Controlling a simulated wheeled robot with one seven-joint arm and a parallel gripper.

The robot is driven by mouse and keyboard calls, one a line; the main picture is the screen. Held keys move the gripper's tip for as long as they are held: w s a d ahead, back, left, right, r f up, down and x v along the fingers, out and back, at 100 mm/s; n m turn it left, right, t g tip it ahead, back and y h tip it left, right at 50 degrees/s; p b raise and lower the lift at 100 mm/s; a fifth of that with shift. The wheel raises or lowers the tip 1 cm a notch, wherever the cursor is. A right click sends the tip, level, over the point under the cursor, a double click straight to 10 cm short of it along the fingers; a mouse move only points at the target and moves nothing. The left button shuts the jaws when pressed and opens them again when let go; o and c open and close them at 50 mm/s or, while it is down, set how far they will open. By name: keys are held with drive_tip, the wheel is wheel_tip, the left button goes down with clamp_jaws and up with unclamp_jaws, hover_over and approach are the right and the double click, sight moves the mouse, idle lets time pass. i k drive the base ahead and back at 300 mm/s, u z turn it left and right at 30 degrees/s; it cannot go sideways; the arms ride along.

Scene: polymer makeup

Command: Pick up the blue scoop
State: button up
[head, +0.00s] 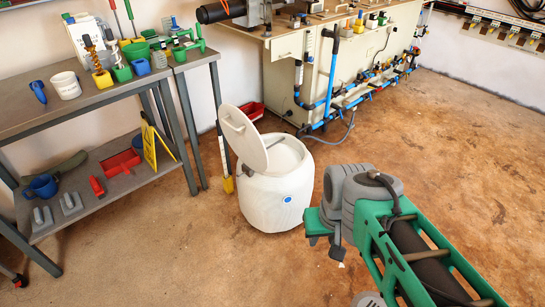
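A small blue scoop-like object (38,91) lies on the top of the grey bench at the left, left of a white cup. A larger blue mug-like object (42,186) sits on the bench's lower shelf; I cannot tell for certain which of the two is the scoop. My gripper (328,238) is at the end of my green and grey arm, right of the white barrel and well away from both blue objects. Its fingers are mostly hidden by the arm, and no object shows in it.
The grey bench (115,92) carries a white cup (66,85) and several colourful containers and tools. A white barrel (276,200) with its lid raised stands between bench and arm. A yellow sign (155,148) leans by the lower shelf. Open brown floor (160,255) lies in front.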

sight(36, 86)
drive_tip(key=u, duration=1.5)
